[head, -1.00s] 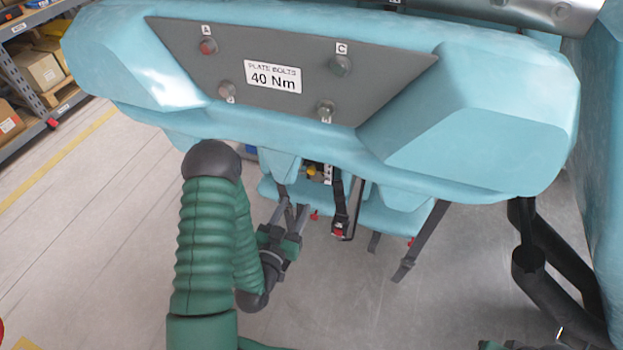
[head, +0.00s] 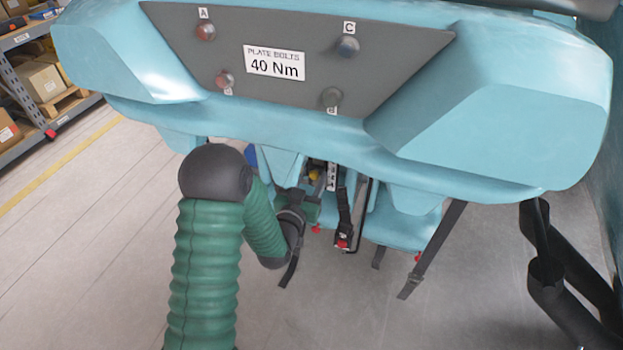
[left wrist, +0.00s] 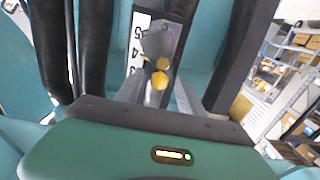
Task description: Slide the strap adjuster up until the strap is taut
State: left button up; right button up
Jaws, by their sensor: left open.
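In the left wrist view a grey piece with yellow tabs (left wrist: 158,68), which looks like the strap adjuster, sits on a dark strap. A white numbered scale (left wrist: 137,45) is beside it. My left gripper (left wrist: 160,88) is open, its two grey fingers on either side of the yellow tabs; contact cannot be told. In the head view the yellow part (head: 315,175) shows small under the teal seat, beside the scale (head: 332,176). My left gripper there is mostly hidden by my arm and the straps. My right gripper is not in view.
The teal seat back (head: 490,125) with a grey bolt plate (head: 290,70) overhangs the work spot. A buckle with a red button (head: 343,242) and a loose strap (head: 433,248) hang nearby. Black tubes (head: 560,270) stand at right. Shelving (head: 45,85) is far left, with open floor between.

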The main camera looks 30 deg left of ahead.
pick_arm(q)
grip_shut()
notch_tip(320, 180, up, 3)
jog(key=shift+p, duration=0.75)
grip_release()
jog(key=shift+f, duration=0.1)
